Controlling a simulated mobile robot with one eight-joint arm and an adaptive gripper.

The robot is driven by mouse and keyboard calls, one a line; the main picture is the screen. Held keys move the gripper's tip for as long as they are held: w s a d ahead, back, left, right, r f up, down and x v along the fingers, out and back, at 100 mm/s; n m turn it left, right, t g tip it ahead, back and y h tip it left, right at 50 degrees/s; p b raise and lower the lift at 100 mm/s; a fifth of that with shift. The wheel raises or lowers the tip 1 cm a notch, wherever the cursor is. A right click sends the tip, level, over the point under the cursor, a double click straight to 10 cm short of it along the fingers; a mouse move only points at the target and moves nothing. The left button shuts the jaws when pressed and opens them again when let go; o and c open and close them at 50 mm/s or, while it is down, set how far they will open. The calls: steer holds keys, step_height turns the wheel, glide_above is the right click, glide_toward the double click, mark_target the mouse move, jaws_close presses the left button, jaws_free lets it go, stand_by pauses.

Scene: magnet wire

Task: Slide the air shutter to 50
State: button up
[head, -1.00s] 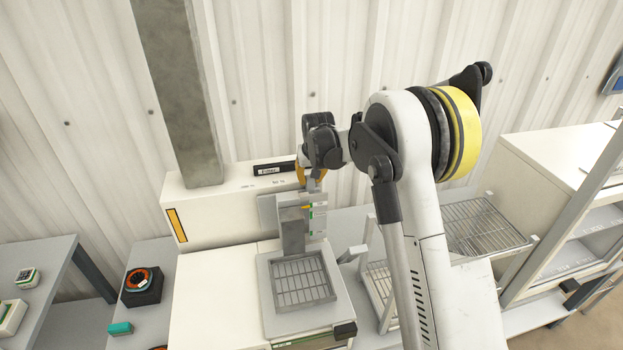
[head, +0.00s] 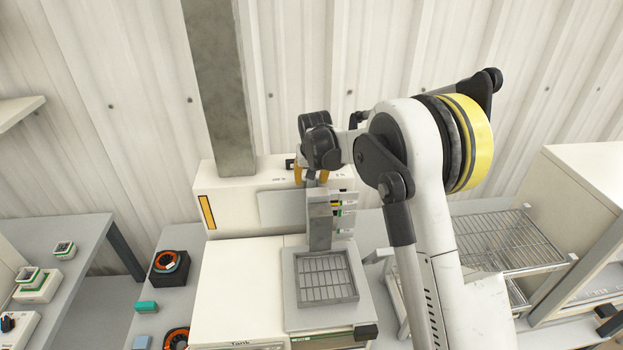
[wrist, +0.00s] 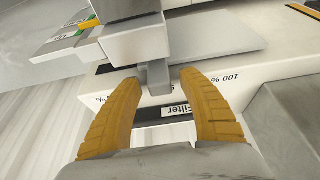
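The air shutter is a grey flat plate (head: 280,207) on the front of the cream box (head: 228,225). In the wrist view the plate (wrist: 215,55) has a small grey tab (wrist: 155,78). My gripper (wrist: 159,80) has its yellow fingers apart, one on each side of the tab; I cannot tell whether either touches it. Upside-down marks show on the box: "100 %" (wrist: 222,78) to the right of the tab, and one partly hidden by the tab, seemingly starting with 5. In the head view my gripper (head: 311,177) is small and partly hides the box top.
A grey column (head: 320,220) with a gridded tray (head: 326,278) stands before the shutter. A "Filter" label (wrist: 178,111) lies between the fingers. A wire rack (head: 500,240) is on the right. Orange-and-black spools (head: 169,262) lie on the bench at left.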

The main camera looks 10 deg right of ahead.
steer(key=shift+r, duration=0.1)
steer(key=v, duration=1.2)
steer(key=shift+s, duration=0.1)
steer(key=s+d+r+t+b, duration=0.1)
steer(key=s+d+r+b, duration=0.15)
steer(key=s, duration=0.65)
steer(key=s+d+r+b, duration=0.2)
steer(key=s+d, duration=0.2)
steer(key=s, duration=0.4)
steer(key=s+d+f+t+b, duration=0.1)
steer(key=s+f, duration=0.4)
steer(key=s, duration=0.5)
steer(key=s+d+f+b, duration=0.2)
steer(key=s+f, duration=0.3)
steer(key=s, duration=0.5)
steer(key=shift+s+d+t+b, duration=0.25)
steer(key=shift+t+b, duration=0.1)
steer(key=shift+t, duration=0.05)
